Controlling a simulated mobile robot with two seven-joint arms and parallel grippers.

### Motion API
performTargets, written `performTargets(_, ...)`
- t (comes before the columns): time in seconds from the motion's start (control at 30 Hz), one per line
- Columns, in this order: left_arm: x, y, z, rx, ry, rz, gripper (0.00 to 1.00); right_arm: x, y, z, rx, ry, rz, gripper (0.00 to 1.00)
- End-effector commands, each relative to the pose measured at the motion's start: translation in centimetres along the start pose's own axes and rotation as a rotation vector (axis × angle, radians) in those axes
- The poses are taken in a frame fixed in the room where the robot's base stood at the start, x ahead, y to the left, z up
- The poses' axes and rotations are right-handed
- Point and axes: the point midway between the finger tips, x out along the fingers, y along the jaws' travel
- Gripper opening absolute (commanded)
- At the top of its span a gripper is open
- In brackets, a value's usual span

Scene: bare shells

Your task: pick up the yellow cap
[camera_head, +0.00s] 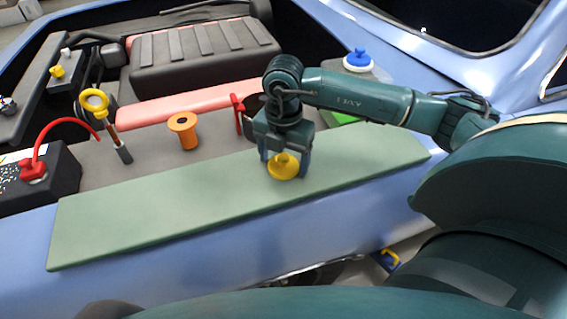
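The yellow cap (284,169) is on the green pad (150,215), right of the pad's middle, with a wide round base and a narrower raised top. My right gripper (285,163) points down over it from above. Its fingers are apart, one on the left and one on the right of the cap. I cannot tell whether either finger touches the cap. The gripper body hides part of the cap's top. My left gripper is not in view.
Behind the pad stand an orange spool-shaped part (183,131), a yellow-ringed dipstick (96,103) and a red upright part (240,116). A black battery (58,180) with a red clamp is at left. A blue cap (358,59) is at the back right. The pad's left half is clear.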

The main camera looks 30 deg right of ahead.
Motion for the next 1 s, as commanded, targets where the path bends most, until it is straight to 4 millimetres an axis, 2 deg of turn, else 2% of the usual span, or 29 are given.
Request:
performTargets(0.07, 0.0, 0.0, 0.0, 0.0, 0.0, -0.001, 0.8, 0.0, 0.0, 0.0, 0.0, 0.0, 0.0, 0.69)
performTargets(0.5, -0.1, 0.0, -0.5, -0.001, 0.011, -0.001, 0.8, -0.1, 0.0, 0.0, 0.0, 0.0, 0.001, 0.33)
performTargets(0.77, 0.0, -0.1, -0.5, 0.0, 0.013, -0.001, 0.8, -0.8, 0.1, 0.0, 0.0, -0.001, 0.004, 0.33)
performTargets(1.0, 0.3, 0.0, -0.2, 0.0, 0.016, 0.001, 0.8, -5.2, 0.1, 0.0, -0.001, -0.003, 0.007, 0.33)
